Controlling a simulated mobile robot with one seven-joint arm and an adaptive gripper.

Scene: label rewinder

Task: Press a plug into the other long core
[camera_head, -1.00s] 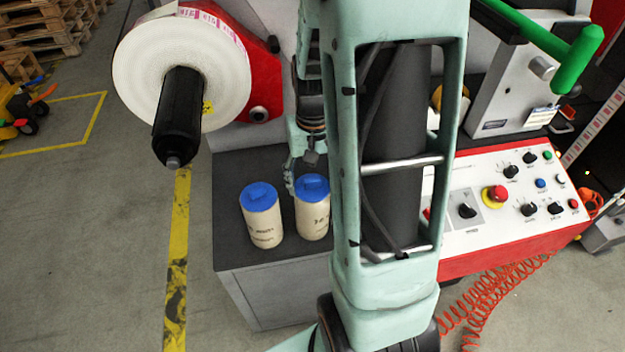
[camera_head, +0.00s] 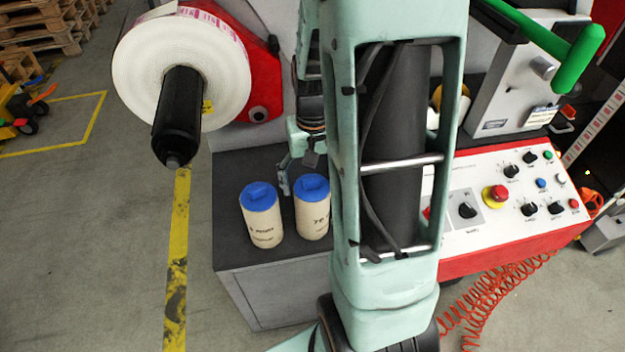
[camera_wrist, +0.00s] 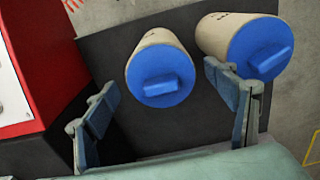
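Two beige cardboard cores stand upright on a dark-topped cabinet, each with a blue plug in its top end. In the head view the left core (camera_head: 265,228) carries one blue plug (camera_head: 259,196), and the right core (camera_head: 312,216) carries the other blue plug (camera_head: 312,187). In the wrist view the two plugs show at the middle (camera_wrist: 162,82) and at the right (camera_wrist: 264,50). My gripper (camera_wrist: 165,105) is open, its fingers spread and apart, with nothing between the pads. Its right finger overlaps the right core in view; contact cannot be told. In the head view my arm hides most of it.
The dark cabinet top (camera_head: 232,180) bears both cores. A large label roll (camera_head: 150,70) on a black spindle (camera_head: 178,125) juts out at upper left. The control panel (camera_head: 500,205) with an emergency stop and the green handle (camera_head: 575,60) are at right.

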